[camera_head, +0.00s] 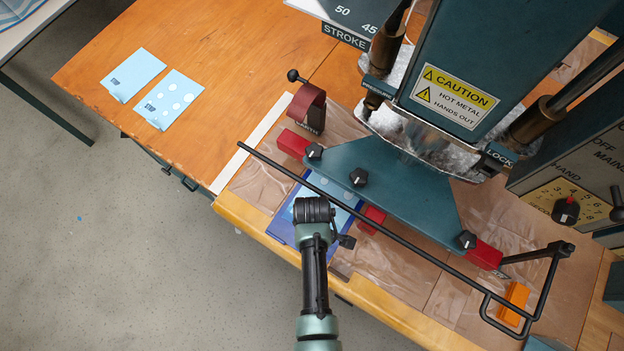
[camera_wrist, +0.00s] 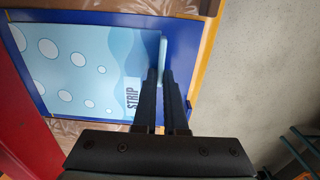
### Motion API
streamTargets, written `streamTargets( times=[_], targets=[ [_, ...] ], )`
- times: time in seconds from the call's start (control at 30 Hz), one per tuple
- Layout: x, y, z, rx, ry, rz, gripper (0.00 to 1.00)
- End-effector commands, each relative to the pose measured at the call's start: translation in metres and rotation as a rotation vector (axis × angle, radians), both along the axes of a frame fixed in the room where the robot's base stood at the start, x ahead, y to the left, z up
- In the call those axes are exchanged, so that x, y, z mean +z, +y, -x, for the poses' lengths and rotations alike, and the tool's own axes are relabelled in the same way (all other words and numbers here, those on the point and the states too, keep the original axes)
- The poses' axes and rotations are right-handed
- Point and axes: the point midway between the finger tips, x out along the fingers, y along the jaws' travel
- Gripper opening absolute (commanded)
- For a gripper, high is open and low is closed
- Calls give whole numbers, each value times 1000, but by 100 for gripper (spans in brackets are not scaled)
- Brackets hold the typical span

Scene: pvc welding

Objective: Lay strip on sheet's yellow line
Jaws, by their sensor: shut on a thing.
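My gripper (camera_wrist: 163,95) points down at the right edge of a light-blue sheet with white bubbles (camera_wrist: 75,60). The fingers are close together on a thin pale-blue strip (camera_wrist: 162,48), seen nearly edge-on. The sheet lies on a dark blue board (camera_wrist: 190,30). In the head view my gripper (camera_head: 313,205) covers much of the sheet (camera_head: 341,190) and board (camera_head: 279,230). No yellow line on the sheet can be made out.
The green press with a caution sign (camera_head: 455,95) stands over the table, its green plate (camera_head: 400,185) beside the board. A long black bar (camera_head: 400,235) crosses close to my gripper. Two bubble-patterned light-blue cards (camera_head: 133,73) (camera_head: 168,99) lie on clear wood at left.

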Motion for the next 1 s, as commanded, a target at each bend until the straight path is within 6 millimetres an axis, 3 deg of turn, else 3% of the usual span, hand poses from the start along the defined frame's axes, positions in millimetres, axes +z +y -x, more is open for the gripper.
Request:
streamTargets(
  times=[0.07,0.1,0.3,0.67,1.0],
  targets=[
    [0,0,0,0,-1,0,0],
    [0,0,0,0,-1,0,11],
    [0,0,0,0,-1,0,44],
    [2,0,0,0,0,0,44],
    [20,3,4,1,0,0,44]
  ],
)
